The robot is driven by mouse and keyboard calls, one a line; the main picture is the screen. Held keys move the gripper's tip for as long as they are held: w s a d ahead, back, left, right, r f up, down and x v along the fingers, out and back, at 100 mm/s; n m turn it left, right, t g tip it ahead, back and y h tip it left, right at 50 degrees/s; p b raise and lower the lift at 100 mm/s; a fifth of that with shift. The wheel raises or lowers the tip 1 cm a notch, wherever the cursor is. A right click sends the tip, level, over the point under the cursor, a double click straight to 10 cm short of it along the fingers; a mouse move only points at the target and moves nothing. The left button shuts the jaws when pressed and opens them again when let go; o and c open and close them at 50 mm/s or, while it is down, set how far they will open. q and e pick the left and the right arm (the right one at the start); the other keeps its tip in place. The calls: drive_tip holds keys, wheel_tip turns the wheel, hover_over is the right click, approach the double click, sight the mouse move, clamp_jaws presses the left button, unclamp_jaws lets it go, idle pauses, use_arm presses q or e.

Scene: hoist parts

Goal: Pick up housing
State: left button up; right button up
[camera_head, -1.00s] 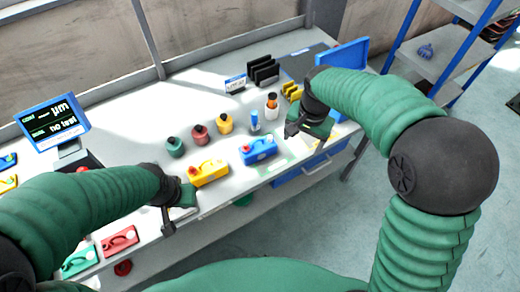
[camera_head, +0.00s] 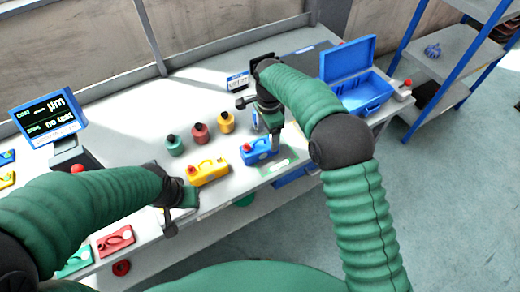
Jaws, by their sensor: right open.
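A red one (camera_head: 116,240) and a green one (camera_head: 75,263) lie at the lower left. My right gripper (camera_head: 263,124) is open and empty, pointing down just behind and above the blue housing. One finger overlaps the housing's right end in the picture; contact cannot be told. My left gripper (camera_head: 178,212) is at the front edge, left of the yellow housing, its jaws unclear.
Green (camera_head: 175,146), red (camera_head: 200,134) and yellow (camera_head: 226,122) bottles stand behind the housings. An open blue case (camera_head: 362,94) is at the right, beside a red-topped button box (camera_head: 402,90). A display (camera_head: 48,116) stands left. The bench behind the bottles is clear.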

sight(266, 143)
drive_tip(key=f, duration=0.5)
drive_tip(key=shift+s+a+f, duration=0.1)
drive_tip(key=shift+a+f, duration=0.15)
drive_tip(key=shift+a, duration=0.05)
drive_tip(key=shift+d+r, duration=0.1)
drive_tip(key=c, duration=0.5)
clamp_jaws()
